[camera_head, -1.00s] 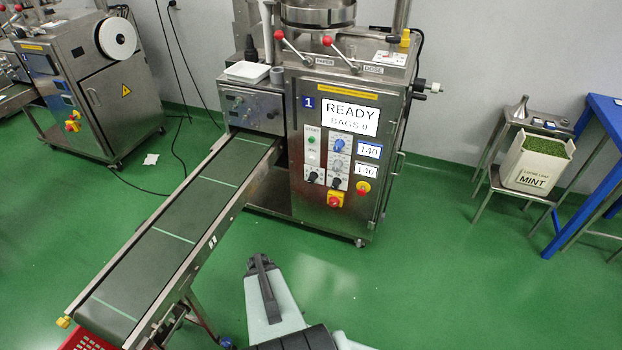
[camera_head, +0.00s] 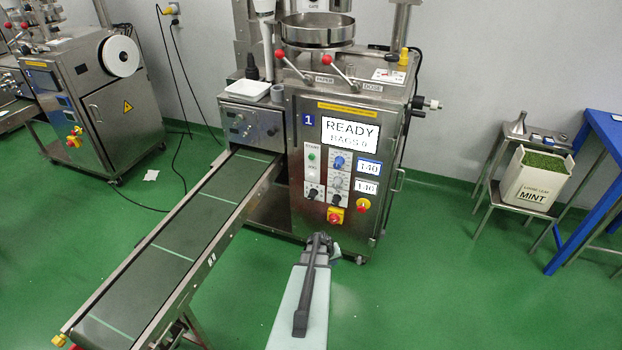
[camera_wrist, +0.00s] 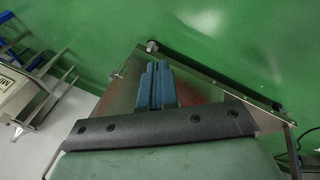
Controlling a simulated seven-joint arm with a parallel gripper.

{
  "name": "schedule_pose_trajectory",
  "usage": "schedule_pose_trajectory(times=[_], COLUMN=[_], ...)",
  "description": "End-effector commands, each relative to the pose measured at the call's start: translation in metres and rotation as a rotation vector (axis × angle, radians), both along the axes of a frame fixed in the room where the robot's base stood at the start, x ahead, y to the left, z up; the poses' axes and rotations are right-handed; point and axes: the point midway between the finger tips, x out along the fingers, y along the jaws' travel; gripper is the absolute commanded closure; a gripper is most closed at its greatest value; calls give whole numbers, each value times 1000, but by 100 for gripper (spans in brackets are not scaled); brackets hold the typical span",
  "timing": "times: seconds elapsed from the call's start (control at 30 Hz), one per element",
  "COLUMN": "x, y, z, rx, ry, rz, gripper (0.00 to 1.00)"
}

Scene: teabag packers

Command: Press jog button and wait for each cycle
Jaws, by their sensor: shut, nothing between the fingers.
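The packing machine (camera_head: 345,225), marked 1, stands in the middle of the head view. Its screen (camera_head: 350,132) reads READY, with a bag count below that is hard to read. Left of its dials is a panel with a green button (camera_head: 312,157) under START; a pale jog button (camera_head: 311,179) appears below it, its label too small to read surely. My gripper (camera_wrist: 157,84) shows blue fingers, shut and empty, over the machine's metal front in the wrist view. In the head view my wrist is in front of the machine's lower front, below the buttons; the fingertips are hidden there.
A green conveyor (camera_head: 180,235) slopes from the machine to the lower left. A mint box (camera_head: 532,180) is on a stool at right. Green floor is clear between.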

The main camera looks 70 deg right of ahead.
Motion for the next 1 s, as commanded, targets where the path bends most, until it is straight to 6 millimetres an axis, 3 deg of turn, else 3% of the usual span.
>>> schedule_pose_trajectory(times=[0.03,0.2,0.3,0.5,0.73,1.0], x=[-2,10,26,62,109,158], y=[-22,-84,-113,-151,-167,-155], z=[4,26,40,65,96,132], rx=[-54,-255,-368,-570,-773,-971], ry=[-1,-7,-16,-47,-111,-223], rz=[20,149,243,442,678,926], gripper=[100,100,100,100,100,100])
